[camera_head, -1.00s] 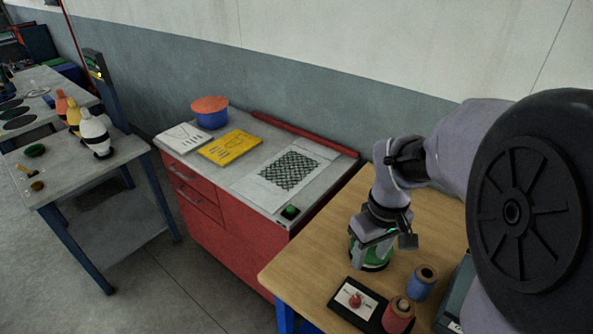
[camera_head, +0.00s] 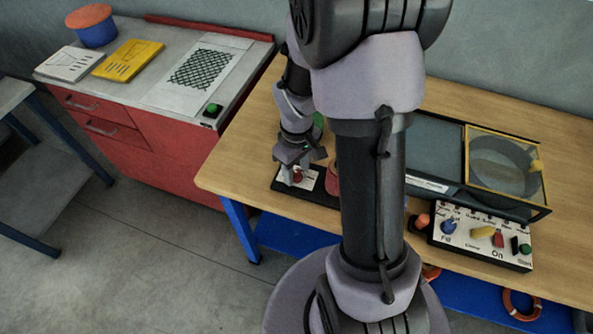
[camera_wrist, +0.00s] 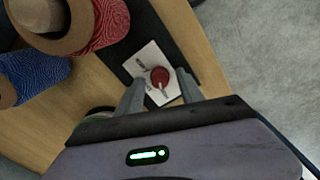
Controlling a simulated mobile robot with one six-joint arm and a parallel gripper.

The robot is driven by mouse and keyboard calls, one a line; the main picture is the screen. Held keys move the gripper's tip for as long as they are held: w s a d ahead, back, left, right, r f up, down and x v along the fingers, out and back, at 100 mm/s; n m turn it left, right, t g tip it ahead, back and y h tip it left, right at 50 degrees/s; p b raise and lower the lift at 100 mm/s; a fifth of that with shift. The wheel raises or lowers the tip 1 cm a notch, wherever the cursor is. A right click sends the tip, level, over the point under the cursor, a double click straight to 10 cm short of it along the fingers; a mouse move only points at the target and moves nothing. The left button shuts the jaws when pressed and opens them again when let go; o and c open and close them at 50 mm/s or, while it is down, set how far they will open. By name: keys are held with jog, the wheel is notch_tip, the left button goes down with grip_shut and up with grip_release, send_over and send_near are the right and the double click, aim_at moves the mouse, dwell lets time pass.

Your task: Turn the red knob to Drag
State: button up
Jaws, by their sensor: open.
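The red knob (camera_wrist: 160,76) sits on a white label plate (camera_wrist: 148,60) on a black base (camera_wrist: 152,30) near the table's front edge. The small words around it are too small to read surely. In the wrist view my open gripper (camera_wrist: 160,82) has one finger on each side of the knob in the picture, with gaps visible. I cannot tell whether the tips are level with it. In the head view my gripper (camera_head: 296,168) is just over the label plate, and the knob (camera_head: 297,177) is partly hidden by it.
Bare wood lies left of the gripper.

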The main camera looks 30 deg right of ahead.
grip_shut()
jog(key=shift+m, duration=0.3)
jog(key=m+b, duration=0.1)
jog(key=m, duration=0.4)
jog(key=m+b, duration=0.1)
jog(key=m, duration=0.5)
dwell(0.4)
dwell(0.5)
grip_release()
